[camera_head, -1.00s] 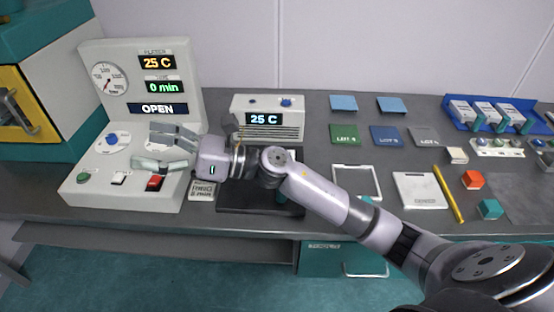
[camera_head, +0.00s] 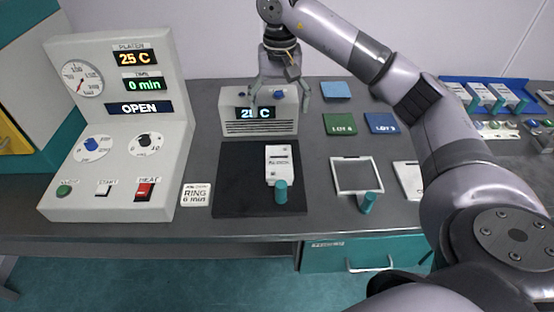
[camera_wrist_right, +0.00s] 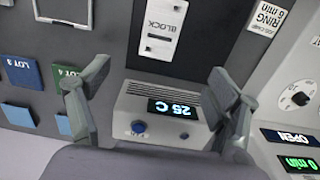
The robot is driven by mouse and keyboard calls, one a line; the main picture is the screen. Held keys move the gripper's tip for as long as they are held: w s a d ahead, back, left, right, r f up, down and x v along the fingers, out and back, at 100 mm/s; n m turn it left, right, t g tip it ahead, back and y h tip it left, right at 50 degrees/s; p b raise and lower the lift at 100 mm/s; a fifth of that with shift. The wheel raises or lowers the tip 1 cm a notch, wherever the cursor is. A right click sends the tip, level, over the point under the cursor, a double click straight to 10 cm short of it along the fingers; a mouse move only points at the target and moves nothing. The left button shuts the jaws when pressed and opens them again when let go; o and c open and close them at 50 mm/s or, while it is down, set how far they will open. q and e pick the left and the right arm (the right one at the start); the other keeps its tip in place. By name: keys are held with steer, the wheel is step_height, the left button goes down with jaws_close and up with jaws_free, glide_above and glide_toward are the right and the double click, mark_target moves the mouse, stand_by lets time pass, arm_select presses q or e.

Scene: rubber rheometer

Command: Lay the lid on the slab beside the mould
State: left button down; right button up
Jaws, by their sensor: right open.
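A white rectangular block with lettering like "BLOCK" (camera_head: 279,158) lies on the dark slab (camera_head: 235,180), right of its middle. A teal cylinder (camera_head: 281,192) stands at its near end. The block also shows in the right wrist view (camera_wrist_right: 160,30). Which piece is the lid and which the mould, I cannot tell. A white open frame (camera_head: 337,176) lies right of the slab, with another teal cylinder (camera_head: 368,202) at its near edge. My right gripper (camera_head: 279,100) is open and empty, with its fingers spread in front of the small 25 C unit. My left gripper is out of view.
The 25 C unit (camera_head: 232,125) stands behind the slab. The instrument reading OPEN (camera_head: 120,190) stands left, with a RING card (camera_head: 196,194) between. Lot squares (camera_head: 339,125) and a white plate (camera_head: 406,175) lie to the right. The slab's left half is bare.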

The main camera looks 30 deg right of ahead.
steer(key=p, duration=0.3)
glide_above(279, 160)
step_height(279, 160, down, 11)
steer(key=shift+w+f, duration=0.1)
steer(key=shift+f, duration=0.05)
steer(key=f+p, duration=0.1)
steer(key=f, duration=0.1)
steer(key=f+p, duration=0.1)
steer(key=f, duration=0.1)
steer(key=shift+s+f, duration=0.2)
steer(key=shift+f, duration=0.45)
steer(key=shift+c, duration=0.3)
steer(key=shift+w+r, duration=0.1)
steer(key=c, duration=1.6)
